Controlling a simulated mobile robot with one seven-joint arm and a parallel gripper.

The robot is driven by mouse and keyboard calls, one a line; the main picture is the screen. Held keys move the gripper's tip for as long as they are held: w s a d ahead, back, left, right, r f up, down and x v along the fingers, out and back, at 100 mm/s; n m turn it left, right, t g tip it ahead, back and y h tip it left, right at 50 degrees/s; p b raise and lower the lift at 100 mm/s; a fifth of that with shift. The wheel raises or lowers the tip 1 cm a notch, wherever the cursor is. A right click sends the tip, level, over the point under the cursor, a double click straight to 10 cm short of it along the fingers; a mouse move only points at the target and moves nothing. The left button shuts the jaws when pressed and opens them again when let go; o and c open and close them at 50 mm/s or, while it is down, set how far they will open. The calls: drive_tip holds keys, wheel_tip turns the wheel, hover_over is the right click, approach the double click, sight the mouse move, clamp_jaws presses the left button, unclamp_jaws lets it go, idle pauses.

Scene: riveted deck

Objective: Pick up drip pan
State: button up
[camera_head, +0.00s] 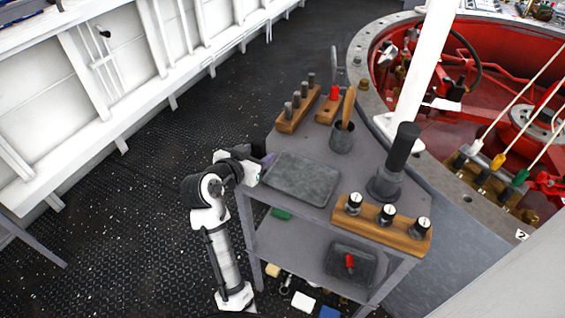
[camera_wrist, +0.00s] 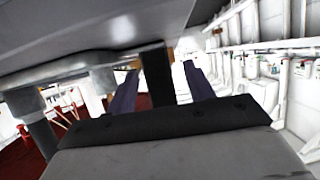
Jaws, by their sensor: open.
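A flat, worn grey pan (camera_head: 302,179), which looks like the drip pan, lies on the top of a grey cart (camera_head: 372,152), near its left edge. My gripper (camera_head: 265,162) reaches in from the left, at the pan's left edge. In the wrist view my gripper (camera_wrist: 160,78) has its two dark fingers spread apart. A dark upright bar shows between them; I cannot tell what it is or whether it touches them. A grey underside fills the top of that view. Whether the fingers touch the pan is hidden.
The cart top also holds a wooden block with pegs (camera_head: 297,108), a cup with a wooden handle (camera_head: 342,137), a dark-topped grey cylinder (camera_head: 388,175) and a wooden gauge rack (camera_head: 381,222). Another tray (camera_head: 372,263) with a red item sits on the lower shelf. Deck floor is clear at left.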

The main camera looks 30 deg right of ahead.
drive_tip(key=shift+x, duration=0.8)
clamp_jaws()
